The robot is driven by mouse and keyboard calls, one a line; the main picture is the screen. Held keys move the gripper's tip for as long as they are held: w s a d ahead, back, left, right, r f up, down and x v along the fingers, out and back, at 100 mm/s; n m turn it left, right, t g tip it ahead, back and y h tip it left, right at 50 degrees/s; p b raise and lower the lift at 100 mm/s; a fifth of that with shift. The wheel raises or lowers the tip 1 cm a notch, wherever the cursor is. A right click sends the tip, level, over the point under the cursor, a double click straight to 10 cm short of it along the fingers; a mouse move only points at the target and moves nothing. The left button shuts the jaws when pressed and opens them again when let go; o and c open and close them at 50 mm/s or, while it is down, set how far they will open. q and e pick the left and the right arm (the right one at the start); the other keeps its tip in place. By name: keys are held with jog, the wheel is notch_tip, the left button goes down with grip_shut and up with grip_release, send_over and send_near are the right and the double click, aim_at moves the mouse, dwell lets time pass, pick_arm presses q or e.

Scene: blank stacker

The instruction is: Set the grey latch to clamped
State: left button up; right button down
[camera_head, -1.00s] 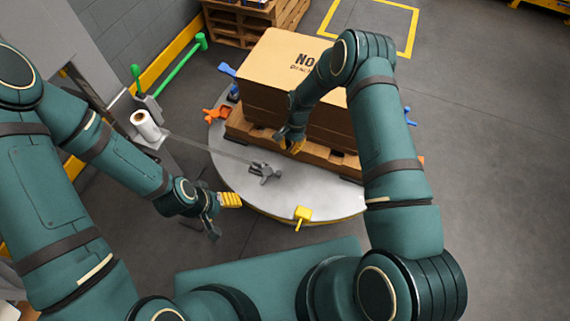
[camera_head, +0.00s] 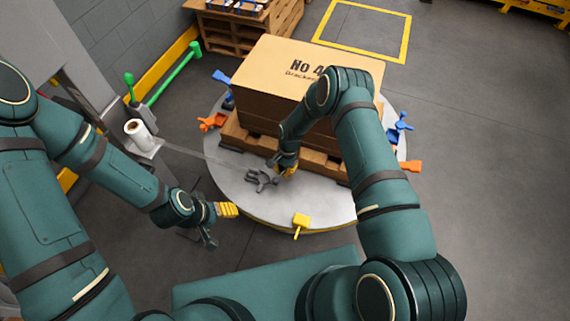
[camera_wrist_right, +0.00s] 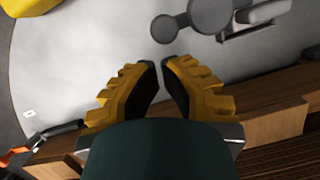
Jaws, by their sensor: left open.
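The grey latch (camera_head: 262,180) sits on the front part of the round grey turntable (camera_head: 230,185), in front of the pallet. Part of it shows at the top of the right wrist view (camera_wrist_right: 208,14), beyond the fingertips. My right gripper (camera_head: 285,168) is low over the turntable, just right of and behind the latch in the head view. Its yellow fingers (camera_wrist_right: 160,66) have a narrow gap between the tips with nothing in it, apart from the latch in the wrist view. My left gripper (camera_head: 220,224) is open and empty, off the turntable's front left edge.
A large cardboard box (camera_head: 285,85) stands on a wooden pallet (camera_head: 238,139) close behind the latch. Yellow (camera_head: 301,220), orange (camera_head: 213,121) and blue (camera_head: 398,128) latches sit around the turntable rim. A film roll (camera_head: 142,132) stands at left, its film stretching toward the pallet.

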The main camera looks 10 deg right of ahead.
pick_arm(q)
jog(key=shift+f, duration=0.1)
pick_arm(e)
jog(key=shift+s+a+f, duration=0.1)
jog(key=shift+f, duration=0.35)
